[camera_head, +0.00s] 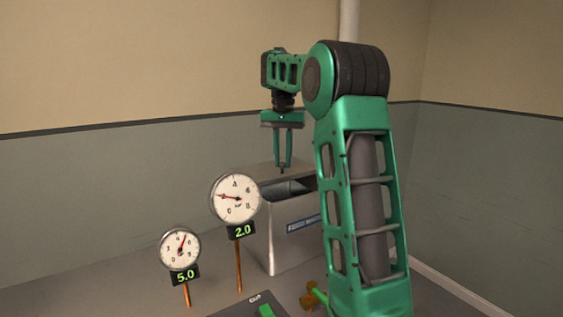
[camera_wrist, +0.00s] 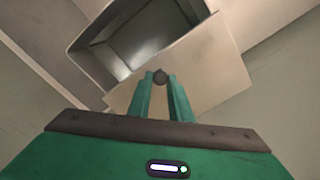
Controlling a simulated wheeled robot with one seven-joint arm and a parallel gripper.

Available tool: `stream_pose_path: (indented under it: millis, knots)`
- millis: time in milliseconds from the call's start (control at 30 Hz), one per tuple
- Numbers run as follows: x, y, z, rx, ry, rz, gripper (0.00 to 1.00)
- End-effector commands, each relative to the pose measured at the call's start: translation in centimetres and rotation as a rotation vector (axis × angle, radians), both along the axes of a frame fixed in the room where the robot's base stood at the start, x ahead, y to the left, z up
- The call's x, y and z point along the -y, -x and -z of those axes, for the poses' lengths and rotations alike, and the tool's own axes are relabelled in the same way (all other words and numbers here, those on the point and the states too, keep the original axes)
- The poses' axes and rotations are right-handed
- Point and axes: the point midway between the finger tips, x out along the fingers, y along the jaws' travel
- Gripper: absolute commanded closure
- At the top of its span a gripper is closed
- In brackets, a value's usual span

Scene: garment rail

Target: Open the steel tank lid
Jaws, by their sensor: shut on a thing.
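The steel tank (camera_head: 285,246) is a pale metal box standing behind the gauges. Its dark opening (camera_head: 287,188) shows at the top, and in the wrist view the opening (camera_wrist: 130,45) is partly uncovered. The lid (camera_wrist: 205,70) is a flat, pale plate lying off to one side of the opening in the wrist view. A small, dark round knob (camera_wrist: 160,76) on it sits between my fingertips. My gripper (camera_head: 282,165) points down over the tank's far side and is shut on the knob. My arm hides the tank's right part in the head view.
Two round dial gauges on posts stand left of the tank: one reads 2.0 (camera_head: 236,198), the other 5.0 (camera_head: 180,249). A dark panel with a green part (camera_head: 266,310) and a brass-coloured fitting (camera_head: 311,297) are in front. Walls stand behind.

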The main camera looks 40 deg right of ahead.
Motion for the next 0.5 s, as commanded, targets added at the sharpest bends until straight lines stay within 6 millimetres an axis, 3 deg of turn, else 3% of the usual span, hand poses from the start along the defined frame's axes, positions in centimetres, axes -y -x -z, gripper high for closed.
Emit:
stream_pose_path:
  millis: [167,200,267,500]
  knots:
    - [-0.63,-0.12,0.00,-0.003,-0.007,-0.013,1.00]
    - [-0.63,-0.12,0.01,-0.003,-0.008,-0.013,0.75]
    - [-0.56,-0.10,0.02,-0.003,-0.007,-0.012,0.63]
    - [-0.24,0.02,0.05,-0.002,-0.005,-0.006,0.63]
